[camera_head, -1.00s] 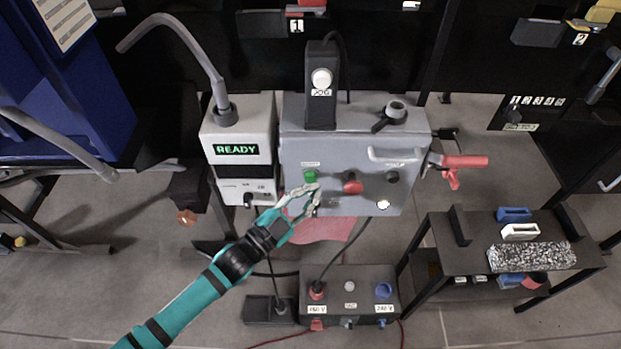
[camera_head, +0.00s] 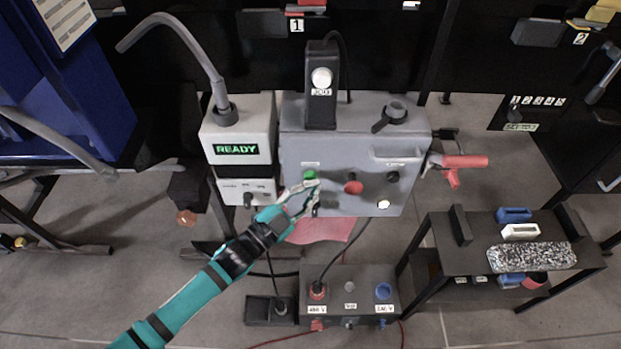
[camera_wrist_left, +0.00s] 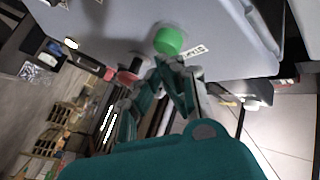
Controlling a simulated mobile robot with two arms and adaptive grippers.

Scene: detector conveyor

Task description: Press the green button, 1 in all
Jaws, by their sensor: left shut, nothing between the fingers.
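The green button (camera_head: 309,175) is on the upper left of the front face of the grey control box (camera_head: 340,150). In the left wrist view the green button (camera_wrist_left: 169,41) is large and near the fingertips, with a white label beside it. My left gripper (camera_head: 316,190) is shut and empty, its fingertips just below and right of the green button in the head view. In the left wrist view my left gripper (camera_wrist_left: 166,68) has its tips right by the button; I cannot tell whether they touch it. My right gripper is not in view.
A red button (camera_head: 353,187) and a black knob (camera_head: 392,177) sit to the right on the same face. A white unit (camera_head: 237,127) reading READY stands left of the box. A black JOG pendant (camera_head: 321,100) stands on top. A socket box (camera_head: 349,292) lies below.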

